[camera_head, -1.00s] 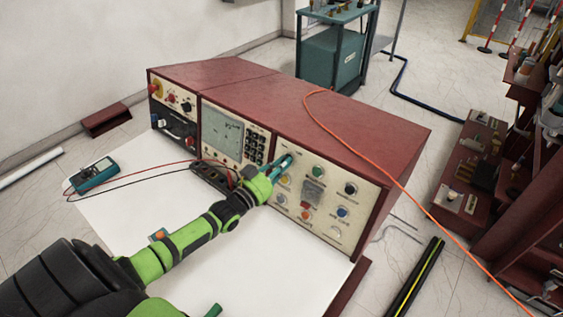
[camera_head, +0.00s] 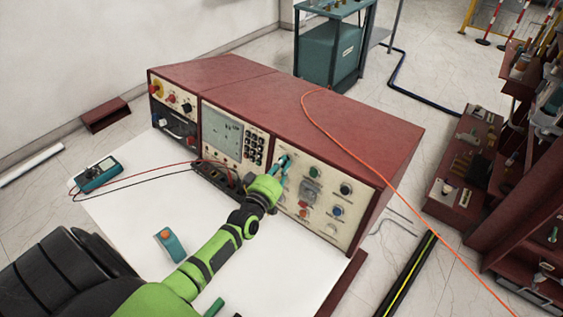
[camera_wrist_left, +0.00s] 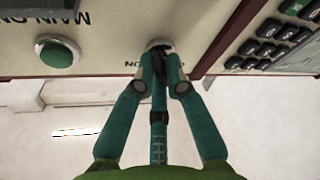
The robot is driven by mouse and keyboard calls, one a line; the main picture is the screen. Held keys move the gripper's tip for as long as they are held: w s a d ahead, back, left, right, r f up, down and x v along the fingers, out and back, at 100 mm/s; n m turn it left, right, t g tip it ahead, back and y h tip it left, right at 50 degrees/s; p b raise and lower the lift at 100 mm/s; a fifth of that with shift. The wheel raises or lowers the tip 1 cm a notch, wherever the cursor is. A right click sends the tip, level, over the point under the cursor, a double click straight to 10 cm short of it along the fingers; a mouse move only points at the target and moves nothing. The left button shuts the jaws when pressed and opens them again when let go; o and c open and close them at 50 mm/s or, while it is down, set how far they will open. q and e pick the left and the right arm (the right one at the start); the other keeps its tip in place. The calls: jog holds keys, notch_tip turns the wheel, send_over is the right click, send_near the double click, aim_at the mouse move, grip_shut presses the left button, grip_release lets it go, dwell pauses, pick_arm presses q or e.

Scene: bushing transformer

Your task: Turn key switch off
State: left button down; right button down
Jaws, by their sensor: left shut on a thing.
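The key switch (camera_wrist_left: 159,44) is a small round silver fitting on the cream panel, seen upside down in the left wrist view. My left gripper (camera_wrist_left: 161,72) is shut at it, its teal fingers close together around a small dark part just in front of the fitting, likely the key. The exact angle of the key is hidden by the fingers. In the head view my left gripper (camera_head: 284,162) reaches the upper left corner of the right control panel (camera_head: 325,229), covering the switch. My right gripper is not in view.
A green button (camera_wrist_left: 57,54) sits beside the switch, and a keypad (camera_wrist_left: 279,44) on the other side. An orange cable (camera_head: 340,143) runs over the red console (camera_head: 330,120). A multimeter (camera_head: 97,174) and a teal, orange-topped item (camera_head: 171,246) lie on the white tabletop.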

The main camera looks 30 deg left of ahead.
pick_arm(q)
jog(key=shift+n+y, duration=0.3)
jog(key=shift+n, duration=0.4)
jog(key=c, duration=1.3)
grip_release()
jog(key=s, duration=0.4)
jog(key=s+d, duration=0.1)
jog(key=s, duration=0.7)
jog(key=shift+d+r, duration=0.1)
jog(key=shift+d, duration=0.3)
jog(key=shift+w, duration=0.1)
